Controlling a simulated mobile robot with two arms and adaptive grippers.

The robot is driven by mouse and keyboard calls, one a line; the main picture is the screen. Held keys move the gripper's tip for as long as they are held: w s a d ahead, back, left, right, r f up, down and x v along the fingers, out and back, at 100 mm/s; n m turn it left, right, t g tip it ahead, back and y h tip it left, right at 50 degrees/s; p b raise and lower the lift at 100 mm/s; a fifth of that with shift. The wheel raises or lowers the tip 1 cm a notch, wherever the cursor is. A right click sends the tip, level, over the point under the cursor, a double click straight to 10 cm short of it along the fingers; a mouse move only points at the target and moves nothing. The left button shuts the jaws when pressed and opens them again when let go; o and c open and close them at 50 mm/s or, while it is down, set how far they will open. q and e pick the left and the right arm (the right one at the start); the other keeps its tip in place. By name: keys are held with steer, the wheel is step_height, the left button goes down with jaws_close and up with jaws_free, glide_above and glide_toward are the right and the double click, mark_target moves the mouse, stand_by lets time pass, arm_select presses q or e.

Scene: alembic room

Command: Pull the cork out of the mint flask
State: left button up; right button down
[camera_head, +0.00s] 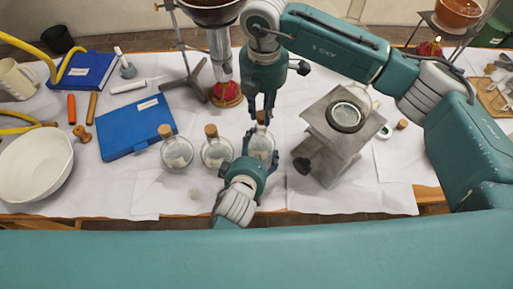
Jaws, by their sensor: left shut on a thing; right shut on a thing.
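Three small round glass flasks stand in a row on the white-covered table, each with a cork. The rightmost flask (262,147) is between my grippers, and its cork (261,117) shows at the top. My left gripper (256,158), coming from below, is shut on this flask. My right gripper (261,116), coming from above, is shut on the cork. The fingers partly hide both, and I cannot tell whether the cork is still seated in the neck. The left flask (177,154) and the middle flask (216,153) are corked. No label is readable.
A grey stand with a glass dish (345,117) is close on the right. A blue book (137,127) lies left of the flasks. A metal tripod stand (192,78) is behind. A white bowl (35,165) sits at far left. The front paper is mostly clear.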

mark_target(262, 115)
arm_select(q)
steer(key=shift+r, duration=0.1)
arm_select(e)
steer(key=shift+r, duration=0.6)
arm_select(q)
steer(key=o, duration=1.5)
steer(key=shift+s, duration=0.2)
arm_select(e)
steer(key=shift+r, duration=0.1)
arm_select(q)
steer(key=shift+w+r+p+v, duration=0.15)
steer(key=shift+r+p+v, duration=0.15)
steer(key=shift+v, duration=1.8)
steer(key=shift+w+r+p+v, duration=0.2)
steer(key=shift+p+v, duration=0.15)
steer(key=shift+v, duration=1.75)
steer(key=shift+w+r+p+v, duration=0.1)
steer(key=shift+r+p+v, duration=0.2)
steer(key=shift+v, duration=1.8)
arm_select(e)
steer(key=shift+r, duration=1.95)
